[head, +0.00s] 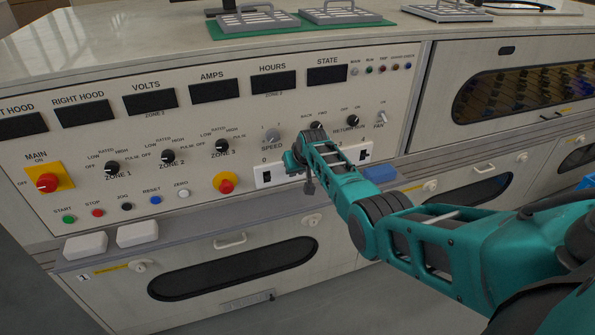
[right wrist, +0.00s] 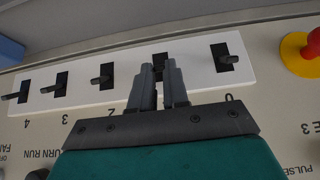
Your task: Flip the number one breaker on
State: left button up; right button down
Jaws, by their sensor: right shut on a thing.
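The white breaker strip (head: 279,173) sits low on the control panel, partly hidden behind my right arm in the head view. The strip also shows upside down in the right wrist view (right wrist: 198,70), with a row of dark levers and labels 0, 2, 3 and 4 readable. The number one breaker (right wrist: 158,60) lies between 0 and 2; its own label is hidden by my gripper. My right gripper (right wrist: 165,72) is shut on its lever, which is mostly covered by the fingers. In the head view the right gripper (head: 307,180) is at the strip. My left gripper is out of view.
A red emergency button (head: 226,185) on a yellow base sits left of the strip, also at the right wrist view's edge (right wrist: 312,42). Zone knobs (head: 222,147) and a speed knob (head: 272,136) are nearby. A blue block (head: 380,173) lies on the ledge to the right.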

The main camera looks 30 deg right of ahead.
jog(key=shift+w+r+g, duration=0.15)
jog(key=shift+g, duration=0.45)
jog(key=c, duration=1.1)
grip_release()
jog(key=shift+p+v, duration=0.85)
jog(key=shift+v, duration=5.6)
jog(key=shift+d, duration=0.15)
